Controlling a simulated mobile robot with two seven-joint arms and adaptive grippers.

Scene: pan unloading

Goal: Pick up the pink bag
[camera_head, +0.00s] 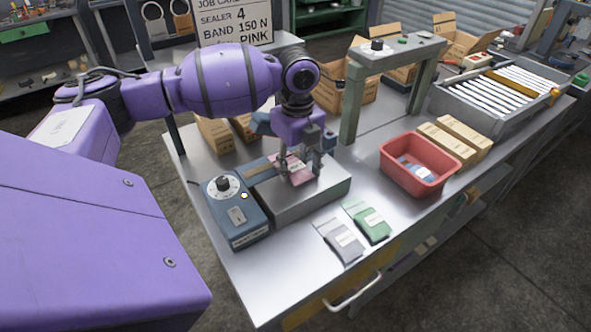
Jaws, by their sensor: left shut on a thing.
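The pink bag (293,174) is at the metal block of the sealer, small and partly hidden by the fingers. My left gripper (299,172) reaches down over it from above and is shut on it. I cannot tell whether the bag touches the metal surface below. The sealer (238,211) has a blue box with a dial and a metal block (325,190) to its right. My right gripper is not in view.
A grey bag (340,241) and a green bag (369,222) lie at the front. A red bin (436,181) holds a bluish bag. Cartons (464,139), a green-grey frame (350,110) and a roller tray (500,90) stand right and behind. A job card (235,22) stands at the back.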

